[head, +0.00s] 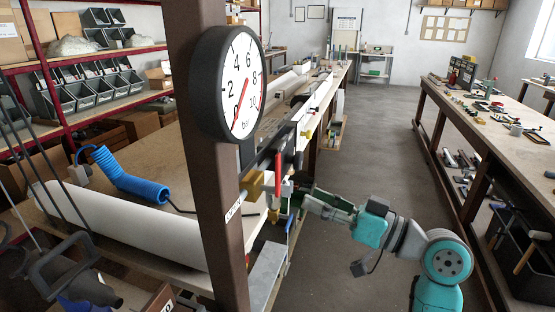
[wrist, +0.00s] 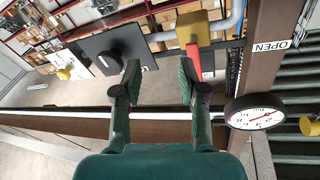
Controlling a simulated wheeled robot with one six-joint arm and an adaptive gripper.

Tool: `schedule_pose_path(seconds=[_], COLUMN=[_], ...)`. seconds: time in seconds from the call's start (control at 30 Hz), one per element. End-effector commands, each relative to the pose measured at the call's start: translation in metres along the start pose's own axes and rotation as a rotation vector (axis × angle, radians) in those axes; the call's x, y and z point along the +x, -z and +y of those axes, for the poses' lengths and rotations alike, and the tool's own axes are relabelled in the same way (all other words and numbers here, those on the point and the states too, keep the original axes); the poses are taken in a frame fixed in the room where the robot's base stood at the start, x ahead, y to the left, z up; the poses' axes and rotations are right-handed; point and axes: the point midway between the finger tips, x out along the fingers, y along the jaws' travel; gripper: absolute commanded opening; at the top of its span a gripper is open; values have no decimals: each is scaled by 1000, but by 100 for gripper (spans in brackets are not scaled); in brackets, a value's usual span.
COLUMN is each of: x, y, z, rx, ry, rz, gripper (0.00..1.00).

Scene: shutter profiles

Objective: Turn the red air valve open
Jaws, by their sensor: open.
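The red valve lever (head: 278,175) stands upright beside the brass valve body (head: 253,187), near the brown post. In the wrist view the red lever (wrist: 194,62) hangs from the brass body (wrist: 193,28), and its lower part ends near the right fingertip. My gripper (head: 301,192) is just right of the lever in the head view. In the wrist view my gripper (wrist: 160,82) has its two green fingers apart, with no object held between them. Whether a finger touches the lever cannot be told.
A round pressure gauge (head: 232,85) is on the brown post (head: 213,180). An "OPEN" label (wrist: 271,46) is on the post. A blue coiled hose (head: 130,180) and a white roll (head: 115,225) lie on the left bench. The aisle floor (head: 375,130) is clear.

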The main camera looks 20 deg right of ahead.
Motion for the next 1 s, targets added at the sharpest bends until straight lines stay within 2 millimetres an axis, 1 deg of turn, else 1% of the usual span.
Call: schedule_pose_path(seconds=[0.03,0.1,0.2,0.3,0.37,0.53,0.67,0.77,1.0], x=[-2,-6,-12,-18,-21,-23,-15,-2,39], y=[18,37,58,73,79,85,83,80,74], z=[-5,-13,-24,-33,-37,-43,-45,-48,-55], rx=[-43,-95,-164,-220,-244,-276,-276,-276,-275], ry=[31,75,129,169,186,209,211,212,212], rz=[-12,-36,-74,-106,-121,-143,-144,-145,-144], gripper=[42,42,42,42,42,42,42,42,42])
